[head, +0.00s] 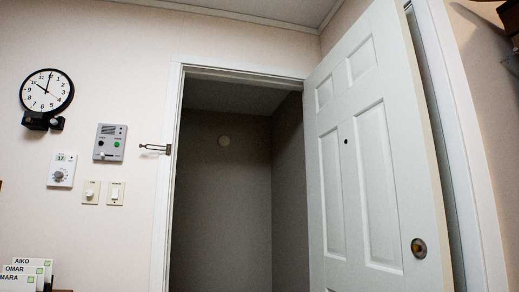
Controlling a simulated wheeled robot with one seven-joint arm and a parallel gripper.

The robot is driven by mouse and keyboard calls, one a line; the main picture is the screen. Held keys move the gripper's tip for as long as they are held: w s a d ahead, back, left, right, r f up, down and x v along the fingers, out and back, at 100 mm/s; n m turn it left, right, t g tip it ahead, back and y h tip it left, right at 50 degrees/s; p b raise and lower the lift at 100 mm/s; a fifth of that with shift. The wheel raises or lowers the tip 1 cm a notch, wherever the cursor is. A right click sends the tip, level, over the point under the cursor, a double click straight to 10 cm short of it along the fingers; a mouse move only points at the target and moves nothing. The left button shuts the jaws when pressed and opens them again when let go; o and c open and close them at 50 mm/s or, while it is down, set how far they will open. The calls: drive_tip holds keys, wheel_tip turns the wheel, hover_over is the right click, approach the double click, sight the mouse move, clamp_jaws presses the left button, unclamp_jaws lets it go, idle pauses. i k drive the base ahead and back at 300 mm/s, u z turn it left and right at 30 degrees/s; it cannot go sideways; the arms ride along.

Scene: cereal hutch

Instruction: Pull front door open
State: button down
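The front door (352,150) is a white panelled door in the right half of the head view. It stands wide open, swung away from the doorway (225,190), with its hinge side by the frame's right edge of the opening. A round brass knob or lock (418,248) shows low near its free edge, and a small dark peephole (346,141) is in its middle. A metal latch piece (155,148) sticks out from the left door frame. My gripper is not in view.
The doorway is open onto a dim grey space. On the left wall are a clock (47,91), an intercom panel (109,142), a thermostat (61,170) and switches (103,193). Name cards (27,273) stand at the lower left. A dark object (510,20) is at the top right.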

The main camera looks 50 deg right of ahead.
sight(378, 222)
drive_tip(key=u, duration=0.7)
drive_tip(key=k, duration=1.15)
drive_tip(key=z, duration=2.15)
drive_tip(key=i, duration=0.5)
drive_tip(key=u, duration=0.05)
